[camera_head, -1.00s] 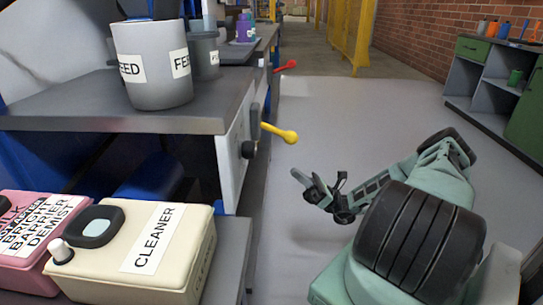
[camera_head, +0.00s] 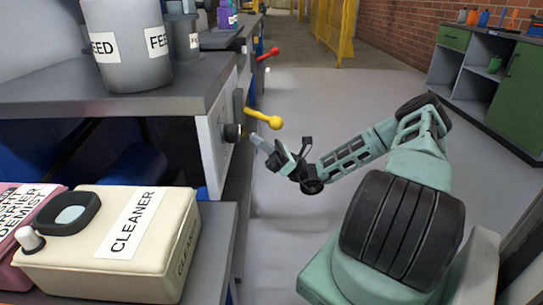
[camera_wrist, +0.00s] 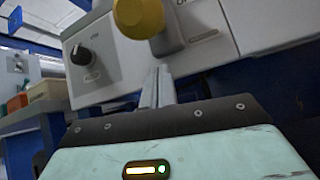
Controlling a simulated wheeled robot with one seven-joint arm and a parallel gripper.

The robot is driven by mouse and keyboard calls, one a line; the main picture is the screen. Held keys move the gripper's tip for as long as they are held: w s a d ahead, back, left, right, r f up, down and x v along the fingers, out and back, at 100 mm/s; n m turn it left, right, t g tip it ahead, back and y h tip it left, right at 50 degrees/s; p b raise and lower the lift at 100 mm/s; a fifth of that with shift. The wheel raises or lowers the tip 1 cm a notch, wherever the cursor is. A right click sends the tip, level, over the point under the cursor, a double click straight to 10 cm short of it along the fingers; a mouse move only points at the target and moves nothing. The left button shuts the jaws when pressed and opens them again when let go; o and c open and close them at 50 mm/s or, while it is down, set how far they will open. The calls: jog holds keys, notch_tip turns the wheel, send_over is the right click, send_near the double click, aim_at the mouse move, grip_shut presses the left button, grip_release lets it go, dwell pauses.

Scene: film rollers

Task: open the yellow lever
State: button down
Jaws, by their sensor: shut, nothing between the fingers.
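The yellow lever (camera_head: 264,118) sticks out from the grey control panel on the side of the bench, its round knob pointing right. In the wrist view its knob (camera_wrist: 139,17) is at the top, just above and beyond the fingertips. My gripper (camera_head: 258,139) is shut and empty. It points at the panel, a little below the lever and apart from it as far as I can tell. In the wrist view the closed fingers (camera_wrist: 157,84) lie between the black dial and the lever's mount.
A black dial (camera_head: 232,132) sits left of the lever, and it also shows in the wrist view (camera_wrist: 81,54). A red lever (camera_head: 268,54) is farther back. A FEED bucket (camera_head: 125,45) and a CLEANER jug (camera_head: 115,240) stand at left. The floor at right is open.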

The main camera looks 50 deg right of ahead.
aim_at(278, 122)
jog(key=shift+s+d+r+b, duration=0.2)
jog(key=shift+s+d+r, duration=0.15)
jog(key=shift+s+d, duration=0.25)
jog(key=shift+s+d+r+b, duration=0.2)
jog(key=shift+s+d+r, duration=0.2)
jog(key=shift+d, duration=0.4)
jog(key=shift+r+p, duration=0.15)
jog(key=shift+p, duration=0.2)
jog(key=shift+s+d+r+h+p, duration=0.15)
jog(key=shift+h+p, duration=0.25)
jog(key=shift+p, duration=0.3)
